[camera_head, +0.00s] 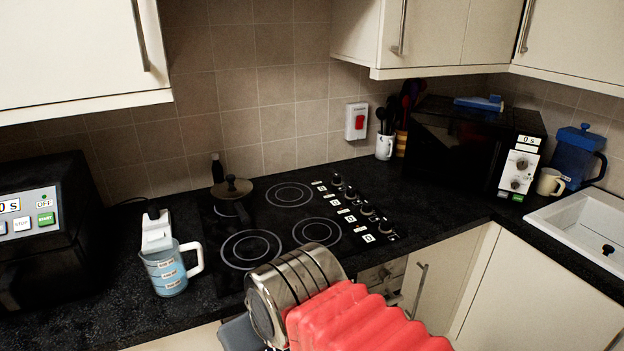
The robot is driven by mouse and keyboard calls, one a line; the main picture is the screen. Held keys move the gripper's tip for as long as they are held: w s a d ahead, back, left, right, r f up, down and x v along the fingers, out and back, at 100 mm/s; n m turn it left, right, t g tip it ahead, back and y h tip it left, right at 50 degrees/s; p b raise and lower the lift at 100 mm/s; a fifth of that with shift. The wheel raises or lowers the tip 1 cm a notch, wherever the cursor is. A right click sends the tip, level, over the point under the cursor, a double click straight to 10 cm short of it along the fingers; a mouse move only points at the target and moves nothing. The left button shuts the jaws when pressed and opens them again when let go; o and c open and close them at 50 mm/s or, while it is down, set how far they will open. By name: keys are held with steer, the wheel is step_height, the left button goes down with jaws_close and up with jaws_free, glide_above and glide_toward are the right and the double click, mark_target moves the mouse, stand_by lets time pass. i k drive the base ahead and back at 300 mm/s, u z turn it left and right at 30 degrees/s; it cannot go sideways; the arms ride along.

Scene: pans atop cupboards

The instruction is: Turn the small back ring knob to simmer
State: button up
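The black glass hob (275,222) is set in the dark worktop. A row of dark knobs runs along its right side, from the back knob (337,179) to the front knob (386,228). Small white labels (350,218) stand to the left of the knobs. They are too small to read, so I cannot tell which knob serves the small back ring or how it is set. The back right ring (289,195) is bare. A brown lidded pan (232,188) sits at the back left. My gripper's fingers do not show.
A ribbed metal and red shape fills the bottom centre, in front of the hob. A measuring jug (164,272) stands left of the hob. A black microwave (470,145) and a utensil mug (384,147) stand at the back right. Worktop right of the knobs is clear.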

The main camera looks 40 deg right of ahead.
mark_target(337, 178)
steer(key=u, duration=1.45)
steer(key=k, duration=0.8)
steer(key=z, duration=1.25)
steer(key=i, duration=0.7)
steer(key=u, duration=0.05)
